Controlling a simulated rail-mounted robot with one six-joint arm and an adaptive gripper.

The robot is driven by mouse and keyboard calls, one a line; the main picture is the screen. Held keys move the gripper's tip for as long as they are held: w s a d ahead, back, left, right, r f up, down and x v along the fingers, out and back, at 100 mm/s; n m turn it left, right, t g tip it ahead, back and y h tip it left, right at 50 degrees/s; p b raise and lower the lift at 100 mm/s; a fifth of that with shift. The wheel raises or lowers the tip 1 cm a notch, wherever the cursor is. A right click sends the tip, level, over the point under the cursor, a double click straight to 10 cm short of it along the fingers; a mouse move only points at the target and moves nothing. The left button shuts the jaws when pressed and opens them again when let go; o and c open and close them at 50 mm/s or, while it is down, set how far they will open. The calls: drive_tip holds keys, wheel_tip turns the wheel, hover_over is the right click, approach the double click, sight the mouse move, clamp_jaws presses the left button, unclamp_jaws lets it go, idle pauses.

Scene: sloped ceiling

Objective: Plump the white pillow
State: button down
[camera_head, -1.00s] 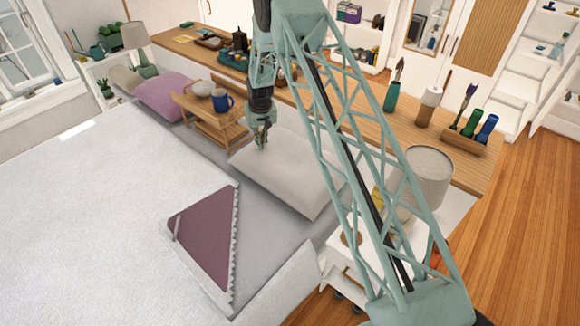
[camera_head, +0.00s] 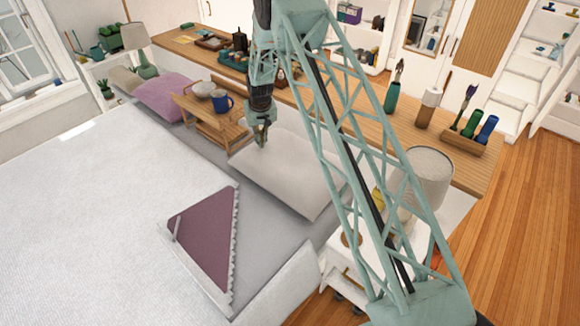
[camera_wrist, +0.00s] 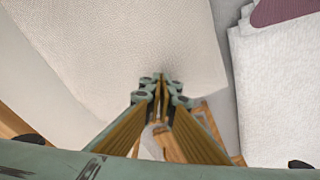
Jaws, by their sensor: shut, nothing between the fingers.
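The white pillow (camera_head: 290,176) lies flat on the grey bed surface in the head view, partly hidden behind my arm's lattice. My gripper (camera_head: 262,143) is at the pillow's far left corner, pointing down, with its fingers together and nothing between them. In the wrist view the pillow (camera_wrist: 120,50) fills the upper left, and my gripper (camera_wrist: 162,82) shows shut over its edge. I cannot tell whether the fingertips touch the cloth.
A wooden tray table (camera_head: 205,122) with a blue mug (camera_head: 222,103) and a bowl stands left of my gripper. A purple pillow (camera_head: 165,97) lies beyond it. A wooden counter (camera_head: 350,110) runs behind the bed. A lamp (camera_head: 428,175) stands right of my arm. The white bedcover (camera_head: 90,220) is clear.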

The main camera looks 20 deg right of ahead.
drive_tip(key=shift+r, duration=0.6)
drive_tip(key=shift+r, duration=0.1)
drive_tip(key=shift+r+p, duration=0.4)
drive_tip(key=shift+r, duration=2)
